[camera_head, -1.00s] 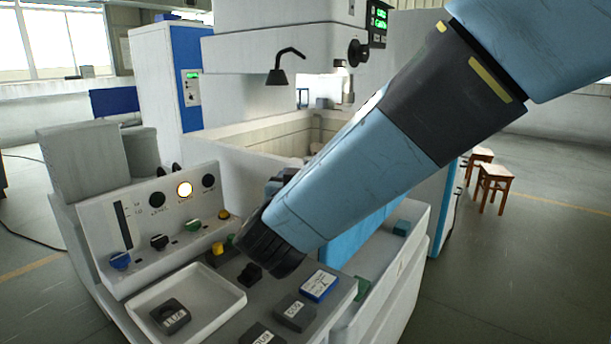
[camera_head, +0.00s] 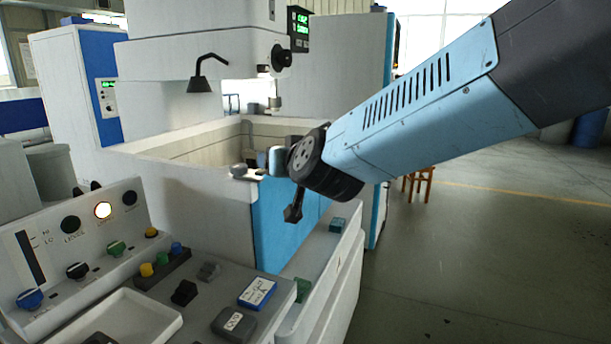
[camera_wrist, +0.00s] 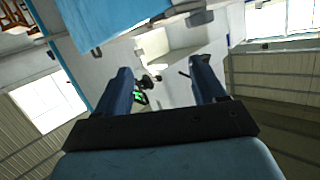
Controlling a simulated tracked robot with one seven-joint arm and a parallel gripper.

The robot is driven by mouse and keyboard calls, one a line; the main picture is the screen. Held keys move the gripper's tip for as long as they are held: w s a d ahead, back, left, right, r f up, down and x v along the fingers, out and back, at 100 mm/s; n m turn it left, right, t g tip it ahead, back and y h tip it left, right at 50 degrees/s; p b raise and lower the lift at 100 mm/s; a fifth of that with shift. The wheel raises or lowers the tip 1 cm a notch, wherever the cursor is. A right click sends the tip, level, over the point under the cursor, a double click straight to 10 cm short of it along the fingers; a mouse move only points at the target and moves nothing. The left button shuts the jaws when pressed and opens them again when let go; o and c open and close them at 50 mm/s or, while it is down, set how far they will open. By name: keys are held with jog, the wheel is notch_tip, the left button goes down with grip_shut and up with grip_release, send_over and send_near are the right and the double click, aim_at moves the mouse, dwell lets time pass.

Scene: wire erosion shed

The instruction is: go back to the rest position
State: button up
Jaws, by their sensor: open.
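My gripper (camera_wrist: 164,78) is open in the wrist view, with its two dark blue fingers apart and nothing between them. Past the fingers, the pale machine and its blue panel appear tilted. In the head view my arm comes in from the right, and its dark wrist end is in front of the machine's tank, above and beyond the control desk. The fingers are hard to make out in that view.
The control desk (camera_head: 205,322) carries knobs, a lit lamp (camera_head: 103,210), a white tray (camera_head: 128,322), a blue-edged block (camera_head: 257,292) and a grey block (camera_head: 233,325). The white tank (camera_head: 185,190) stands behind it. The floor (camera_head: 480,265) at right is open, with a wooden stool (camera_head: 420,180) beyond.

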jog(key=s+d+f+m+g+h, duration=0.1)
jog(key=s+d+f+g+h, duration=0.1)
jog(key=s+d, duration=0.4)
jog(key=s+d+f+m+g+h, duration=0.1)
jog(key=s+d, duration=0.5)
jog(key=d, duration=0.7)
jog(key=s+d+f+m+g+h, duration=0.1)
jog(key=s+d+f+g+h, duration=0.2)
jog(key=d, duration=0.6)
jog(key=s+g, duration=0.2)
jog(key=s, duration=0.1)
jog(key=shift+d+f, duration=0.25)
jog(key=shift+c, duration=0.4)
